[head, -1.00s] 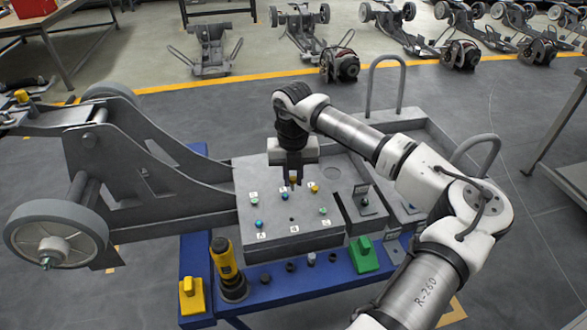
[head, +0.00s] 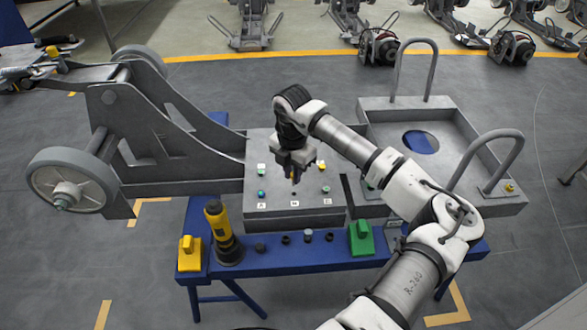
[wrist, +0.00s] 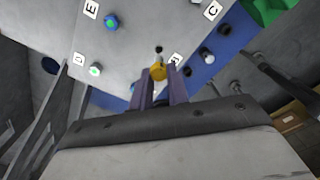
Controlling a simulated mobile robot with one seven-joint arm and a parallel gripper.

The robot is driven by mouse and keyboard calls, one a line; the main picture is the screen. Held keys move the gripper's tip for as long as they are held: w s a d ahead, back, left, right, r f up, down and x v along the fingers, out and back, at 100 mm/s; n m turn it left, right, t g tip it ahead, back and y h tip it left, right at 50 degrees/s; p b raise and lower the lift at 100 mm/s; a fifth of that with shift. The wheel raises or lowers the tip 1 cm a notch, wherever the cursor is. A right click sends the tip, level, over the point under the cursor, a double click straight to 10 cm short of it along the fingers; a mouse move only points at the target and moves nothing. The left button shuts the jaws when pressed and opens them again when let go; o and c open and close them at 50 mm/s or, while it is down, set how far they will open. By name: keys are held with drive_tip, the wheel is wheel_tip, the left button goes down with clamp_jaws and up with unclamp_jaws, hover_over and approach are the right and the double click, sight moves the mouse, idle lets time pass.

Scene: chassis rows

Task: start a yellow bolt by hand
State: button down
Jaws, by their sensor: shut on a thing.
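My gripper (head: 293,180) is shut on a yellow bolt, held low over the front middle of the grey block (head: 320,214). In the wrist view the yellow bolt (wrist: 158,72) sits between the fingertips, close to a dark open hole (wrist: 159,49) beside a partly hidden label. The hole also shows in the head view (head: 294,193), just below the fingertips. The bolt appears short of the hole; its lower end is hidden. Another yellow bolt (head: 321,165) stands at the block's right. Teal bolts stand at front left (head: 262,194) and front right (head: 325,189).
The block rests by a blue bench (head: 300,258). On the bench are a yellow-black power tool (head: 222,232), a yellow box (head: 190,253), a green box (head: 361,238) and several dark sockets (head: 286,239). A grey wheeled chassis (head: 120,110) lies left; a handled tray section (head: 470,150) lies right.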

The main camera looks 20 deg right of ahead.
wheel_tip(320, 180, down, 3)
drive_tip(key=shift+f+b, duration=0.1)
drive_tip(key=shift+b, duration=0.7)
drive_tip(key=shift+r+n+p, duration=0.3)
drive_tip(key=shift+n+p, duration=0.05)
drive_tip(key=shift+n, duration=0.25)
drive_tip(key=n, duration=0.6)
drive_tip(key=shift+s+d+p, duration=0.1)
drive_tip(key=shift+p, duration=0.3)
drive_tip(key=shift+d+f+n+b, duration=0.1)
drive_tip(key=shift+f+n+b, duration=0.2)
drive_tip(key=shift+n+b, duration=0.65)
drive_tip(key=n+b, duration=0.2)
drive_tip(key=n, duration=0.1)
drive_tip(key=shift+n, duration=0.25)
drive_tip(key=shift+r+n+b, duration=0.3)
drive_tip(key=shift+n+b, duration=0.25)
drive_tip(key=shift+n, duration=0.65)
drive_tip(key=shift+f+b, duration=1.1)
drive_tip(key=shift+b, duration=0.2)
drive_tip(key=shift+f+b, duration=0.45)
drive_tip(key=shift+f, duration=0.05)
